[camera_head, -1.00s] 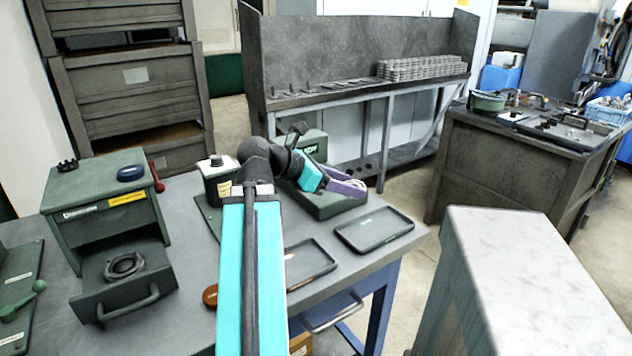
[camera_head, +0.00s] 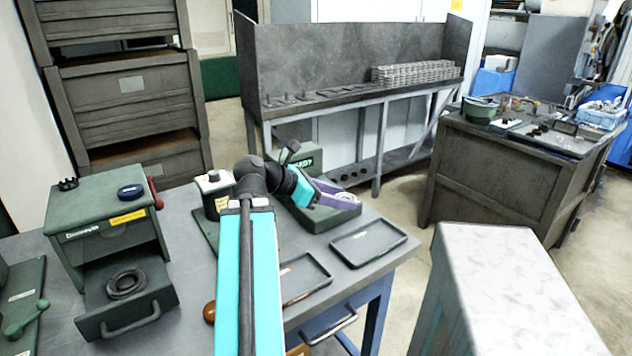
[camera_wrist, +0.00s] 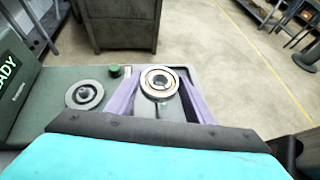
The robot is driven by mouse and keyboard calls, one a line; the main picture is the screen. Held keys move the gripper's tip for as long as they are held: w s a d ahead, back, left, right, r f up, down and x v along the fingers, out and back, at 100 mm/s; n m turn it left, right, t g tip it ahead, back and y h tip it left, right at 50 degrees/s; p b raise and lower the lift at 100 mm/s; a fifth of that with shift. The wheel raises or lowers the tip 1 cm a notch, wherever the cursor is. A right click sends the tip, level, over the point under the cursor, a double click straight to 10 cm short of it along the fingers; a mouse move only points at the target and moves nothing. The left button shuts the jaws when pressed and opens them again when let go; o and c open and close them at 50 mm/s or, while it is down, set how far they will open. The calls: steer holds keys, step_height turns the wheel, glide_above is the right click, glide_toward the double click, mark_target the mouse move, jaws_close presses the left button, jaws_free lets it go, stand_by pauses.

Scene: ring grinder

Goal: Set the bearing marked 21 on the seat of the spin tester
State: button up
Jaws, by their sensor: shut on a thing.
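My gripper (camera_wrist: 158,78) has purple fingers on either side of a metal bearing (camera_wrist: 160,84) and is shut on it. The bearing's ring faces the wrist camera; I cannot read a mark on it. In the head view, my gripper (camera_head: 327,191) and the pale bearing (camera_head: 346,199) are over the right part of the green spin tester (camera_head: 322,222). In the wrist view, the tester's round seat (camera_wrist: 84,96), a grey disc with a dark centre, is left of the bearing and looks empty. I cannot tell how high the bearing is.
The tester's upright housing (camera_wrist: 16,85) with a lit READY display stands left of the seat, with a green button (camera_wrist: 115,71) behind it. Two shallow trays (camera_head: 369,243) lie in front. A green box (camera_head: 105,215) with a drawer holding a dark ring (camera_head: 126,284) stands left.

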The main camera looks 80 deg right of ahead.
steer(key=shift+w+d+r+p, duration=0.15)
steer(key=shift+w+d+p, duration=0.25)
steer(key=shift+p, duration=1.3)
steer(key=d+p, duration=0.1)
steer(key=p, duration=0.2)
steer(key=w+d+p, duration=0.1)
steer(key=p, duration=0.2)
steer(key=shift+w+d, duration=0.1)
steer(key=shift+d, duration=0.05)
steer(key=w+d, duration=0.2)
steer(key=d, duration=0.1)
steer(key=w+d+f+p, duration=0.1)
steer(key=d, duration=0.2)
steer(key=w+d, duration=0.2)
steer(key=d, duration=0.1)
steer(key=shift+w+f+p, duration=0.3)
steer(key=shift+w+p, duration=0.05)
steer(key=shift+p, duration=0.05)
steer(key=shift+f, duration=0.15)
steer(key=shift+f+p, duration=0.5)
steer(key=shift+f, duration=1.15)
steer(key=shift+f, duration=0.1)
steer(key=o, duration=1.2)
steer(key=shift+o, duration=0.2)
